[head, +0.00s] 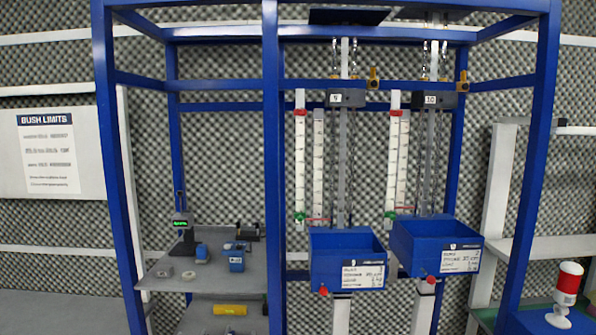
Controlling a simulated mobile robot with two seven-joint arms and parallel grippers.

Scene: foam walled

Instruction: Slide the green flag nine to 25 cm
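A small green flag (300,217) sits near the bottom of a tall white scale (300,160) at the station whose grey block is marked 9 (346,98). A red flag (299,112) sits near the top of the same scale. The scale's numbers are too small to read. A second green flag (390,214) sits low on the scale (394,165) of the station marked 10, with a red flag (395,113) near its top. Neither of my grippers is in view.
Blue bins (335,243) and (402,241) with labels stand out in front of the scales. Blue frame posts (273,180) enclose the stations. A grey shelf (160,285) at left holds several small items. A red and white beacon (568,283) stands at lower right.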

